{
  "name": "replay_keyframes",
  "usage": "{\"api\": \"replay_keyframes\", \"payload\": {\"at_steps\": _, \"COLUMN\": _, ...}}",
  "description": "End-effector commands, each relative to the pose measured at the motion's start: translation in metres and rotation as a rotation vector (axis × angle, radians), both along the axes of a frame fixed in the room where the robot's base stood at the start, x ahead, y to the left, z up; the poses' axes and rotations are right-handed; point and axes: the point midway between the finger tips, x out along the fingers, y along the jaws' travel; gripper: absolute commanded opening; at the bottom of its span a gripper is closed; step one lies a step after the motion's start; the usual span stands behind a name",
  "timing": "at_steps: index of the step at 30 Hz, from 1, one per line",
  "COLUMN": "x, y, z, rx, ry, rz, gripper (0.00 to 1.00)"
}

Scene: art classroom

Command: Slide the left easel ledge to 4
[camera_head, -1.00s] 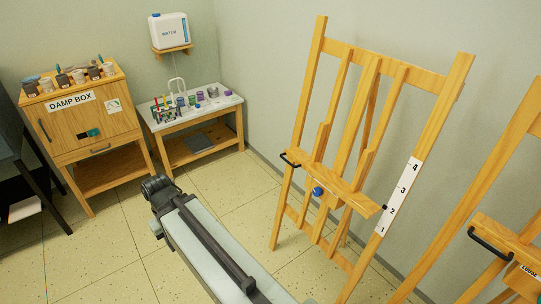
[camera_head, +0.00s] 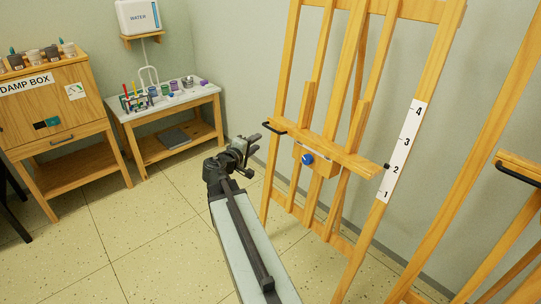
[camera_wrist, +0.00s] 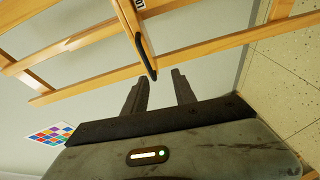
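The left easel (camera_head: 431,75) stands in the middle of the head view. Its wooden ledge (camera_head: 340,158) has a black handle (camera_head: 275,128) at the left end and a blue knob (camera_head: 307,158) below. A black pointer (camera_head: 386,166) at the ledge's right end is about level with 2 on the white scale (camera_head: 403,150), marked 1 to 4. My gripper (camera_head: 255,152) is just left of and below the handle. In the wrist view my gripper (camera_wrist: 160,78) is open and empty. A black handle (camera_wrist: 146,55) is just ahead of the fingers, not between them.
A second easel (camera_head: 455,195) with its own black handle (camera_head: 516,174) stands at the right. A damp box (camera_head: 60,110) and a white-topped art table (camera_head: 178,105) stand at the left. A water container (camera_head: 137,17) is on a wall shelf. Tiled floor (camera_head: 155,220) is clear at the left.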

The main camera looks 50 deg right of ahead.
Motion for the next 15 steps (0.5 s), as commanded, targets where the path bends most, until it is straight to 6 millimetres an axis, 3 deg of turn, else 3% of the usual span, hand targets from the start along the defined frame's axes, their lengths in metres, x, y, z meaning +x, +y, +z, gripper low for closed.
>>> {"api": "replay_keyframes", "payload": {"at_steps": 1, "x": -0.001, "y": -0.015, "z": -0.013, "rx": -0.07, "ry": 0.024, "rz": 0.012, "gripper": 0.33}}
{"api": "replay_keyframes", "payload": {"at_steps": 3, "x": -0.002, "y": -0.027, "z": -0.005, "rx": -0.143, "ry": 0.054, "rz": 0.029, "gripper": 0.33}}
{"api": "replay_keyframes", "payload": {"at_steps": 15, "x": 0.004, "y": -0.046, "z": 0.007, "rx": -0.199, "ry": 0.081, "rz": 0.045, "gripper": 0.33}}
